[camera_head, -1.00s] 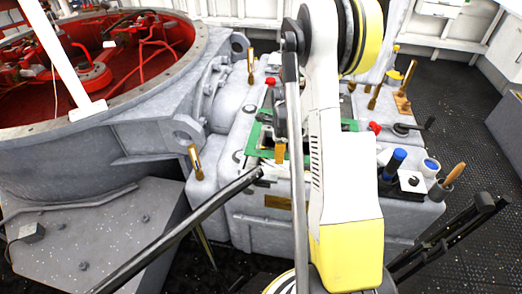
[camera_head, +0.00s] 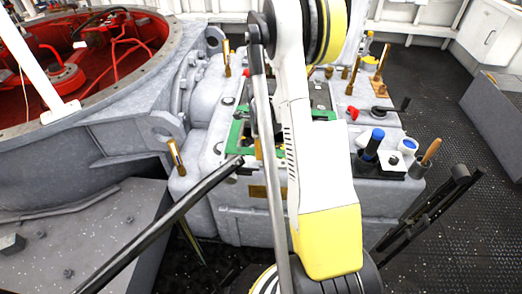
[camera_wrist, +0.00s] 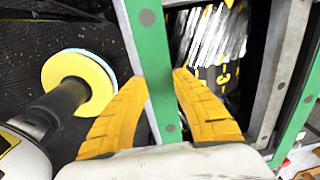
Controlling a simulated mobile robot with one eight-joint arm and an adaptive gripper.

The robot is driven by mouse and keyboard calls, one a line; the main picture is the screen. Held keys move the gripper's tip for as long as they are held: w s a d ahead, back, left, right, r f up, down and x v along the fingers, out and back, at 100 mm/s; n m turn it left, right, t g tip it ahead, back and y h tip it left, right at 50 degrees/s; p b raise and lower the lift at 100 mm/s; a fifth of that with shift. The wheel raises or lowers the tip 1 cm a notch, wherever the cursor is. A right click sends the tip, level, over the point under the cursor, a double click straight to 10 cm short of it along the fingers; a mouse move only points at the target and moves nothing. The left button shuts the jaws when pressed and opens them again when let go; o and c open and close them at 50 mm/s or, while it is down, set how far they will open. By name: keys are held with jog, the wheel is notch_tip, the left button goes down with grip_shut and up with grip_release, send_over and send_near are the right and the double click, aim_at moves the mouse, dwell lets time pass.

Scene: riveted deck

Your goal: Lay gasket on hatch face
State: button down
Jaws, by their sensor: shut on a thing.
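The green gasket (camera_wrist: 147,45) is a flat frame with bolt holes. In the wrist view, the yellow ridged fingers of my gripper (camera_wrist: 160,78) are shut on one side bar of it. Its opposite bar (camera_wrist: 300,108) shows at the right. The grey hatch face (camera_wrist: 270,85) with bolt holes lies around a dark opening, close by the gasket. In the head view, part of the gasket (camera_head: 236,137) shows over the grey housing, mostly behind my arm. I cannot tell whether the gasket touches the face. The fingertips are hidden in the head view.
Brass pins (camera_head: 175,157) stand up around the housing. A blue-handled tool (camera_head: 373,145) and a wooden-handled brush (camera_head: 430,152) stand at its right. A large red-lined ring (camera_head: 110,60) fills the left.

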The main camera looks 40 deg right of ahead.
jog(key=shift+f+b, duration=1.9)
jog(key=shift+f, duration=0.55)
jog(key=c, duration=1)
grip_release()
jog(key=r, duration=1.2)
jog(key=shift+s+a, duration=0.15)
jog(key=shift+a, duration=0.1)
